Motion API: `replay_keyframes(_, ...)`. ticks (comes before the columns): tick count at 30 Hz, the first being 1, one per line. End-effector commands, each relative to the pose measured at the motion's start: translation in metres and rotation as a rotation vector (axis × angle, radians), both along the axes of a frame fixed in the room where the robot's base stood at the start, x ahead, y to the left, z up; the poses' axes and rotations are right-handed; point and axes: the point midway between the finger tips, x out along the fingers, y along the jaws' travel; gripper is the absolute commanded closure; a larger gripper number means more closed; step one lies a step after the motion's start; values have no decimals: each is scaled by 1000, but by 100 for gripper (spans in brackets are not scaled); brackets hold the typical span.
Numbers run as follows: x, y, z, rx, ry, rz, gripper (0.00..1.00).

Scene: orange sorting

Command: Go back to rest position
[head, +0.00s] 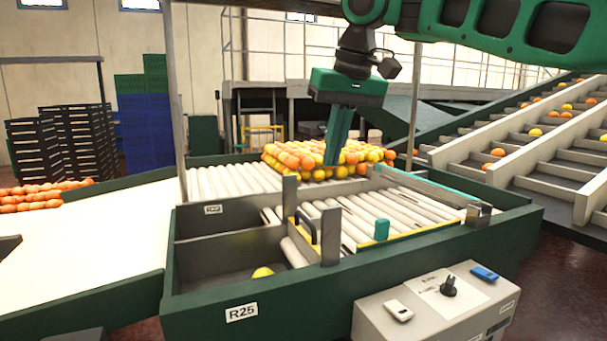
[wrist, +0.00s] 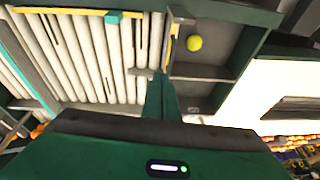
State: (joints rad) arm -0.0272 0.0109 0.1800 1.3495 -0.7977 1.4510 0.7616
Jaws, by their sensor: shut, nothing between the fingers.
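My gripper (head: 335,163) is shut and empty. In the head view it points down over the sorting station, in front of the heaped oranges. In the wrist view my gripper (wrist: 163,80) shows as closed green fingers above the border between the rollers and the side bins. A yellow fruit (head: 263,272) lies in the front bin of the station (head: 240,292). The same yellow fruit shows in the wrist view (wrist: 194,43). A pile of orange and yellow fruit (head: 290,158) sits on the rollers at the back.
A control box (head: 430,305) with a black knob stands at the front right. Rollers (head: 400,207) fill the station's right half. A metal post (head: 413,110) rises behind it. An inclined conveyor (head: 530,135) carries fruit at right. Dark crates (head: 70,145) stand at back left.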

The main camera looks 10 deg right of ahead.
Motion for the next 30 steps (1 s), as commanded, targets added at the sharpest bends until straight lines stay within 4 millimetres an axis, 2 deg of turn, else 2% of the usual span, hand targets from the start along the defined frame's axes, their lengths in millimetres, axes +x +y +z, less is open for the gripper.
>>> replay_keyframes(8, -39, -103, -83, 25, 101, -259, 100)
replay_keyframes(14, -96, -185, -157, 30, 158, -459, 100)
replay_keyframes(18, -150, -232, -209, 21, 198, -584, 100)
replay_keyframes(24, -233, -275, -276, -4, 259, -720, 100)
replay_keyframes(27, -266, -285, -300, -15, 284, -764, 100)
replay_keyframes(30, -287, -290, -315, -24, 301, -788, 100)
